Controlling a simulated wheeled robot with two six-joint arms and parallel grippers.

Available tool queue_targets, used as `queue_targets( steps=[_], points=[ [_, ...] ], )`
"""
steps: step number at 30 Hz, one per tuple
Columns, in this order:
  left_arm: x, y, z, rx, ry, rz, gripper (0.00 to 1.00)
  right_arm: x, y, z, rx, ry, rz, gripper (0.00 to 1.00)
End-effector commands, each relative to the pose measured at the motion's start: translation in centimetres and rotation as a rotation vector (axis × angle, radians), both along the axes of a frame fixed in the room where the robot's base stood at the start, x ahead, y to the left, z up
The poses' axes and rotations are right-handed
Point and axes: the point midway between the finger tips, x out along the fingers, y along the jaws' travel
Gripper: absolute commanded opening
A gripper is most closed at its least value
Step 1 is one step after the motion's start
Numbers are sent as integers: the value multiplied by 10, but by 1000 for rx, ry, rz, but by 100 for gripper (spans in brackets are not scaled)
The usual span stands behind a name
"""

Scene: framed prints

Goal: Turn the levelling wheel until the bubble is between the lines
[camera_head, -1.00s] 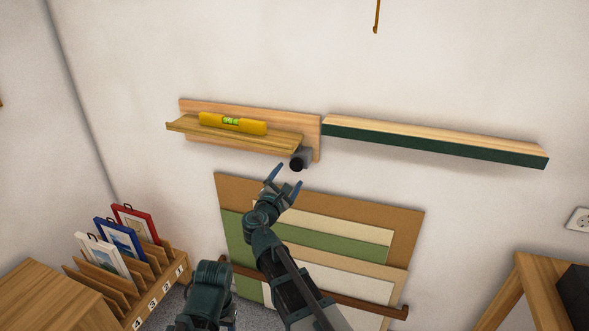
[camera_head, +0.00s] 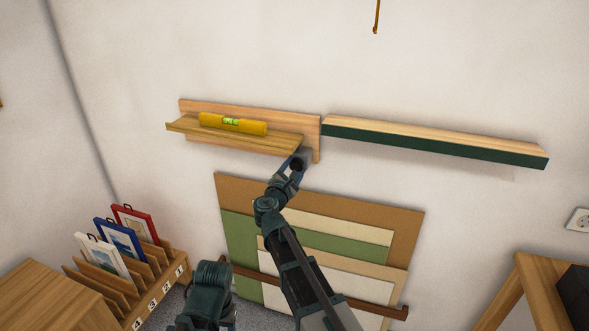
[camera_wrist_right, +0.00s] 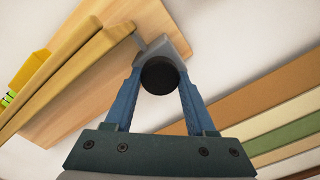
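A yellow spirit level (camera_head: 254,127) lies on the wooden ledge (camera_head: 208,135) at the wall. Its green vial (camera_head: 230,121) shows, but the bubble's place between the lines is too small to tell. The dark round levelling wheel (camera_wrist_right: 159,76) sits on a grey mount under the ledge's right end. My right gripper (camera_head: 297,165) has one blue finger on each side of the wheel. In the right wrist view the fingers (camera_wrist_right: 160,82) meet the wheel's edges with no visible gap.
A green-fronted wooden shelf (camera_head: 430,142) runs along the wall to the right of the ledge. Boards (camera_head: 228,188) lean below it. A rack with framed prints (camera_head: 120,239) stands at lower left. The wall above is clear except for a hanging hook (camera_head: 376,20).

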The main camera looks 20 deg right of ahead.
Motion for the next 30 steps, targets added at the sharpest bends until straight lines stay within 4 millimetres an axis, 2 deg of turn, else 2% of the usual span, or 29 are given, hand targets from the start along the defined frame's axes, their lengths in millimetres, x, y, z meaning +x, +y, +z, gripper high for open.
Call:
queue_targets(
  steps=[1,6,9,20,30],
  points=[
    [0,0,0,0,0,0,60,0,0,0,0,0,0,44],
    [0,0,0,0,0,0,60,0,0,0,0,1,-1,14],
    [0,0,0,0,0,0,60,0,0,0,1,0,-1,0],
    [0,0,0,0,0,0,60,0,0,0,77,-51,-1,0],
    [0,0,1,0,0,0,60,0,1,1,318,-214,-1,0]
  ],
)
